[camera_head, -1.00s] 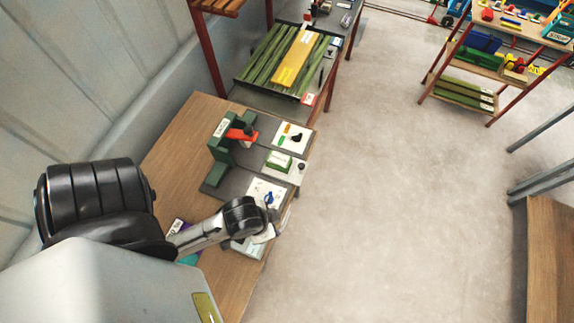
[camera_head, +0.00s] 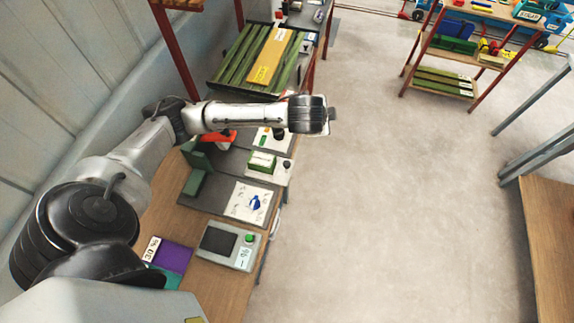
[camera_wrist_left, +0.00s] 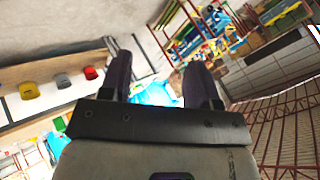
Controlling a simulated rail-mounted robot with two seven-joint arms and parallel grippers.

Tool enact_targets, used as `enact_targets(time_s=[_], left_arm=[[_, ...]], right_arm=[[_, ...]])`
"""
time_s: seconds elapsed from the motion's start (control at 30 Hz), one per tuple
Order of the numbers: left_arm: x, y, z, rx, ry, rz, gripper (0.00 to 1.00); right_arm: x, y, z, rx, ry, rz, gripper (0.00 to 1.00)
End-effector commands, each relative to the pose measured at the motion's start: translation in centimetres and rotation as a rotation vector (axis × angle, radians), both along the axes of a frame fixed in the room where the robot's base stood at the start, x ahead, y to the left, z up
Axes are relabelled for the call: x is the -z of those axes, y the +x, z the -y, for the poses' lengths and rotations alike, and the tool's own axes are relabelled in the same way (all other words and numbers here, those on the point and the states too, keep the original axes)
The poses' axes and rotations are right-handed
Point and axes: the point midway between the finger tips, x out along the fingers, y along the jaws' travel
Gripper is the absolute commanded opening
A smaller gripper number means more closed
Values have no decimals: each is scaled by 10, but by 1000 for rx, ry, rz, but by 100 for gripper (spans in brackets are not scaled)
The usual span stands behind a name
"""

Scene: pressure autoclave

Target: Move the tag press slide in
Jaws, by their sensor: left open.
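The tag press is a green frame (camera_head: 198,170) with a red lever (camera_head: 217,136) on the wooden bench, partly hidden behind my left arm. To its right, a white plate with a green block (camera_head: 262,162) and a dark knob (camera_head: 287,164) looks like the slide. It sticks out toward the bench's right edge. My left gripper (camera_wrist_left: 160,80) is open and empty in the left wrist view. In the head view the left wrist hangs over the bench's right edge, above and beyond the slide, apart from it. My right gripper is in neither view.
A white card with a blue piece (camera_head: 254,203) lies on the dark base. A grey device with a green button (camera_head: 249,238) and a purple box (camera_head: 174,256) stand nearer. A rack of green bars (camera_head: 245,62) is behind.

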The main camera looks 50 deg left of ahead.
Motion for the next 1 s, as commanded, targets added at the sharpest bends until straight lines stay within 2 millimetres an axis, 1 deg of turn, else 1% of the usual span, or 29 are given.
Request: enact_targets(time_s=[0.03, 0.1, 0.17, 0.2, 0.3, 0.37, 0.43, 0.5, 0.6, 0.7, 0.83, 1.0], left_arm=[[17, 1, -27, -88, -19, -52, 56], [41, -6, -51, -219, -87, -121, 56], [61, -16, -66, -334, -144, -175, 56], [75, -24, -75, -416, -185, -208, 56], [104, -40, -87, -632, -298, -265, 56], [120, -48, -88, -774, -374, -291, 56], [132, -55, -89, -957, -468, -305, 56], [139, -59, -87, -1148, -562, -301, 56], [142, -62, -81, -1392, -677, -282, 56], [142, -63, -73, -1585, -759, -250, 56], [142, -62, -70, -1771, -819, -182, 56], [142, -61, -70, -1910, -855, -121, 56]], right_arm=[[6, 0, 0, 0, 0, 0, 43], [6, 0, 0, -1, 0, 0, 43], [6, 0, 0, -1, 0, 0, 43], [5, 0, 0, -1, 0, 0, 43], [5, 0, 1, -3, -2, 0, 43], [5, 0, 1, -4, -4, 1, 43], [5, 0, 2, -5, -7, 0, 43], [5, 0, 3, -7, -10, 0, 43], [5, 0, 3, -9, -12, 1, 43], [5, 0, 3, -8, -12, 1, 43], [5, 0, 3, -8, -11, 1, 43], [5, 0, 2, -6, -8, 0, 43]])
